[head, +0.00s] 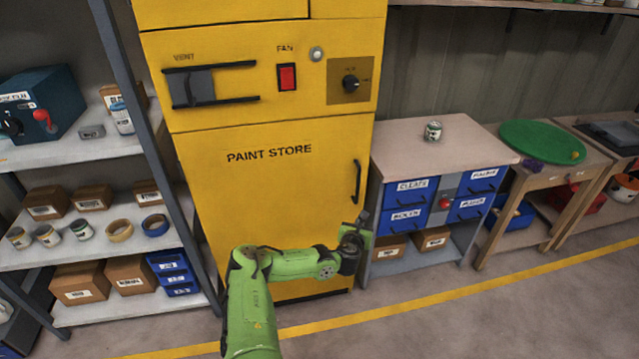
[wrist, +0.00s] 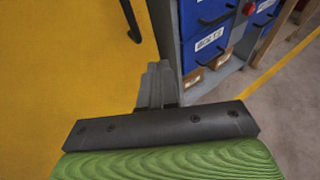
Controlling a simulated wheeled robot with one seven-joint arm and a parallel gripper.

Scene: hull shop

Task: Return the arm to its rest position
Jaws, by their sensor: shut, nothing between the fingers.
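My green arm reaches up from the bottom of the head view and bends right across the lower front of the yellow paint store cabinet (head: 265,200). My gripper (head: 362,218) is at the cabinet's lower right edge, below its black door handle (head: 356,181). In the wrist view my gripper's grey fingers (wrist: 158,85) are together with nothing between them. Beyond them are the yellow door on the left and the side of the drawer unit on the right. The cabinet door looks shut. Whether the gripper touches anything cannot be told.
A bench with blue drawers (head: 410,191) stands right of the cabinet, with a can (head: 433,131) on top. A wooden table (head: 545,178) holds a green disc (head: 540,142). Shelves with boxes (head: 90,197) stand left. The floor beyond the yellow line (head: 430,305) is clear.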

